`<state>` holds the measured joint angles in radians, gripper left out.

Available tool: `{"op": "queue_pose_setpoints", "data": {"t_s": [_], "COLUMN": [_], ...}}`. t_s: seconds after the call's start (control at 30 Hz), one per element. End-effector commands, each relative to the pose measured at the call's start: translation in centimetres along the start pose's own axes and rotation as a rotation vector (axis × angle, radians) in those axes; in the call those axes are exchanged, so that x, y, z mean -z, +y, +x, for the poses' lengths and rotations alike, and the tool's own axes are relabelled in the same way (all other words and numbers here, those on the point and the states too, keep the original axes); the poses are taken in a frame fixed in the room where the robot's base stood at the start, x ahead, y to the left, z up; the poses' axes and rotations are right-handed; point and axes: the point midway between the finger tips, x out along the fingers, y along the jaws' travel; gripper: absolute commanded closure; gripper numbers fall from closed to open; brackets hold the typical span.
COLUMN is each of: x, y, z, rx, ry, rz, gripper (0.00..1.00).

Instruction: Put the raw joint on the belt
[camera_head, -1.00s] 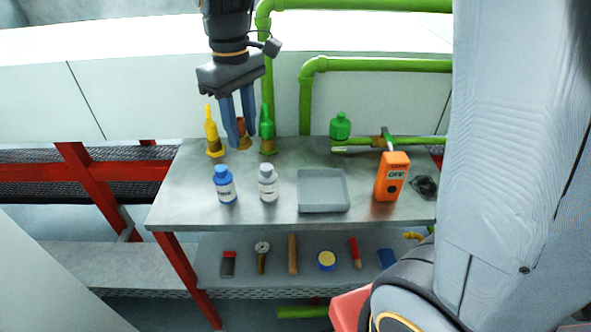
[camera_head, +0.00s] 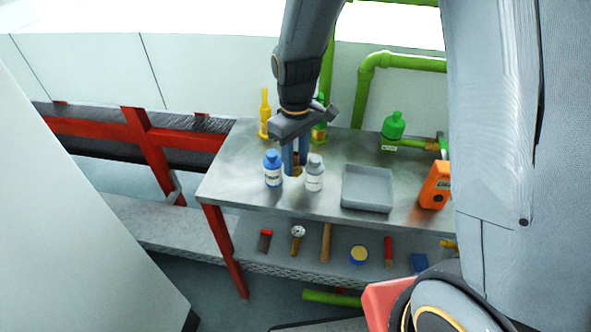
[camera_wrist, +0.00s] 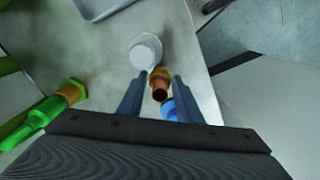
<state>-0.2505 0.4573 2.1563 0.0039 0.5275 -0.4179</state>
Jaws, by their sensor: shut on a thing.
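The raw joint (camera_wrist: 160,84), a copper-brown fitting with an open end, is between my gripper's fingers in the wrist view. My gripper (camera_head: 296,172) is shut on it and points down over the metal table (camera_head: 237,160), around the blue-capped bottle (camera_head: 273,171) and the grey-capped bottle (camera_head: 314,174) in the head view. The joint shows only partly between the fingers there. The belt (camera_head: 95,148) appears as a dark mesh strip in a red frame (camera_head: 148,143) at the left. Its far left end is hidden by a pale panel.
A grey tray (camera_head: 367,189) and an orange device (camera_head: 435,186) are to the right. A lower shelf holds several tools. A pale panel (camera_head: 70,230) fills the lower left.

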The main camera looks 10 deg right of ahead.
Motion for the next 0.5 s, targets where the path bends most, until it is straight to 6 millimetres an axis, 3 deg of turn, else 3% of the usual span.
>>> {"op": "queue_pose_setpoints", "data": {"t_s": [0.3, 0.5], "x": [-0.1, 0.0], "y": [0.0, 0.0], "z": [3.6, 4.1], "rx": [0.001, 0.0], "ry": [-0.002, 0.0], "rz": [0.0, 0.0], "gripper": [0.96, 0.96]}}
